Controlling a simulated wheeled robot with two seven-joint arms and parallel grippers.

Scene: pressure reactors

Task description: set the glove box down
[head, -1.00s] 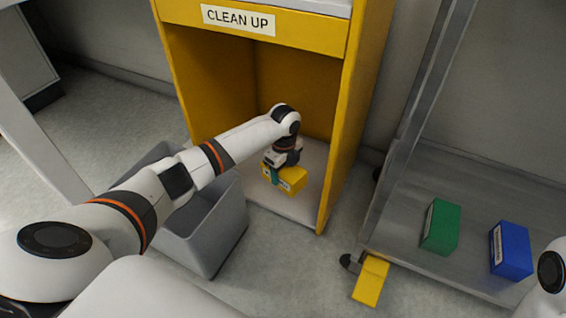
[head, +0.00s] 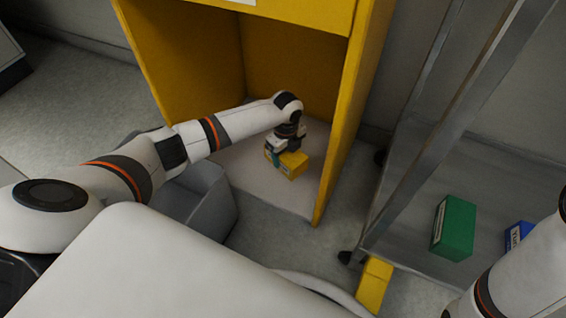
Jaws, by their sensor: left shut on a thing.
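The glove box is a small yellow box with a pale label (head: 292,166), inside the yellow cabinet labelled "CLEAN UP" in the earlier frame. My left gripper (head: 283,154) reaches down into the cabinet from the left and is shut on the yellow box. The box is at or just above the pale cabinet floor (head: 262,188); I cannot tell if it touches. The gripper hides part of the box's top and back. My right arm shows at the lower right, but its gripper is out of view.
The cabinet's right wall (head: 345,125) stands close beside the box. A grey bin (head: 205,210) stands in front of the cabinet at left. A metal cart at right holds a green box (head: 454,228) and a blue box (head: 517,234). A yellow block (head: 374,284) shows near the cart's corner.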

